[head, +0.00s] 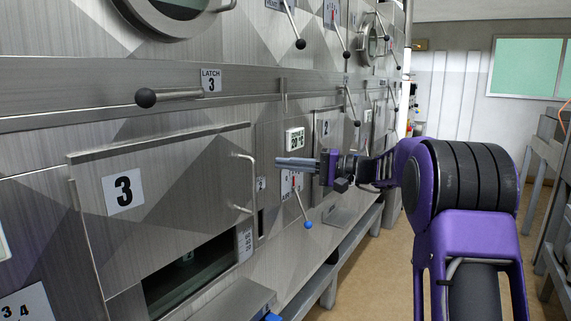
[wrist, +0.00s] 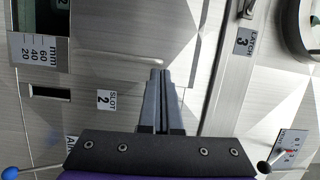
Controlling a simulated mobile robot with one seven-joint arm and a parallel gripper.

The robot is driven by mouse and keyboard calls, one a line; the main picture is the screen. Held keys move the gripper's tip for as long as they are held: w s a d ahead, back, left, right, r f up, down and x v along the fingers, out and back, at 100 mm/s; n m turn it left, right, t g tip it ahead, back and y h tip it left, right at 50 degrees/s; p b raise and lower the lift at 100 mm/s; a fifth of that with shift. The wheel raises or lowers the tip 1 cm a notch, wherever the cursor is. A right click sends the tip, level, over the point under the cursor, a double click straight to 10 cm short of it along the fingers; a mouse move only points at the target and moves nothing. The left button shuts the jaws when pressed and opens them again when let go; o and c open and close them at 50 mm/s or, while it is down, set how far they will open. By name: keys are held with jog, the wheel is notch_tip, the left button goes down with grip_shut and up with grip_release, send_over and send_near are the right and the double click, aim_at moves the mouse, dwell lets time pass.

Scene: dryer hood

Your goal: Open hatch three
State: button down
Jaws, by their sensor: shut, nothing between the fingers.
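Hatch three (head: 165,195) is a grey metal panel with a white "3" label, at the left in the head view. A dark opening (head: 190,272) shows below its lower edge. Its bar handle (head: 243,183) runs upright along its right side, and the handle also shows in the wrist view (wrist: 120,61). The latch 3 lever (head: 175,94) sticks out above the panel, with a black knob. My gripper (head: 279,163) is shut and empty, to the right of the handle in the head view. In the wrist view its fingertips (wrist: 160,73) appear close to one end of the handle; contact cannot be told.
A millimetre scale (wrist: 38,49) stands beside the opening. A "slot 2" label (wrist: 105,100) and narrow slot lie nearby. A blue-knobbed lever (head: 302,208) hangs below my gripper. Hatch two (head: 328,135) is farther right. A ledge (head: 335,265) runs below; open floor lies right.

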aim_at(241, 170)
jog(key=shift+m, duration=0.4)
jog(key=shift+w+a+f, duration=0.55)
jog(key=shift+w+a, duration=0.2)
jog(key=shift+a, duration=0.3)
jog(key=shift+w+a+f, duration=0.6)
jog(key=shift+w+a, duration=0.15)
jog(key=shift+a, duration=0.3)
jog(key=shift+w+a+f, duration=0.55)
jog(key=shift+w+a, duration=0.2)
jog(key=shift+a, duration=0.3)
jog(key=shift+d, duration=0.1)
